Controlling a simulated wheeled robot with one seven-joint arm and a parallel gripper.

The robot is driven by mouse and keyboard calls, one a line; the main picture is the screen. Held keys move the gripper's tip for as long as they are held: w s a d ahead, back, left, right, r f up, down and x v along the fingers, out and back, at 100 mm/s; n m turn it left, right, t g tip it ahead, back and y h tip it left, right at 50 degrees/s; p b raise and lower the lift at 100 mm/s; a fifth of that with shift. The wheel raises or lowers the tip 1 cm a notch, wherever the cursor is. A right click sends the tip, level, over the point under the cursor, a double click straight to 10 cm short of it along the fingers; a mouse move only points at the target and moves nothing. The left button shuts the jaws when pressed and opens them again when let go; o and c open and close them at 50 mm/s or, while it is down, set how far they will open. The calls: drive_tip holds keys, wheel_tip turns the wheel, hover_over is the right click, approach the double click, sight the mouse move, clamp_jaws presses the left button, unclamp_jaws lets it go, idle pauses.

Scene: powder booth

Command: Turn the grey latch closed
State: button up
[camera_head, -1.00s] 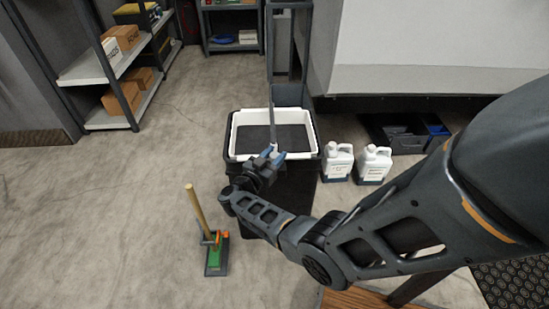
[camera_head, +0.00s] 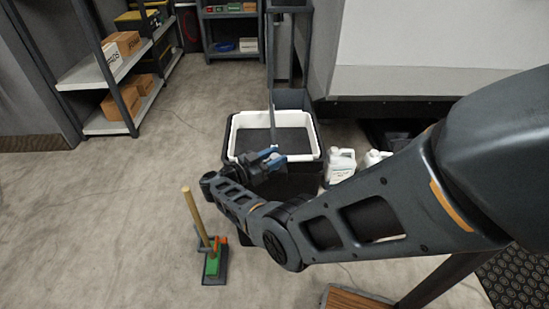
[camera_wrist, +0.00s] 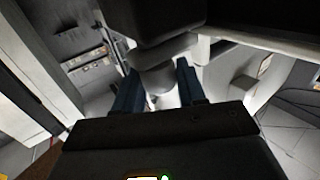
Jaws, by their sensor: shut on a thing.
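My gripper (camera_head: 276,156) has its blue fingers at the front rim of the white-rimmed dark bin in the head view, pointing right. In the wrist view, my gripper (camera_wrist: 160,92) has its two blue fingers on either side of a rounded grey piece, which I take to be the grey latch (camera_wrist: 156,78). The gripper is shut on it. A dark block sits above the latch in that view. In the head view my fingers and wrist hide the latch, so its turn angle cannot be told.
The white-rimmed bin (camera_head: 232,134) stands in front of a grey upright post. White jugs (camera_head: 340,163) stand right of it, partly behind my arm. A green-and-orange piece with a wooden handle (camera_head: 195,215) stands on the floor at left. Shelves (camera_head: 105,72) stand at far left.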

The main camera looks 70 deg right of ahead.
drive_tip(key=o, duration=0.9)
drive_tip(key=shift+b+v, duration=0.4)
drive_tip(key=shift+v, duration=3.45)
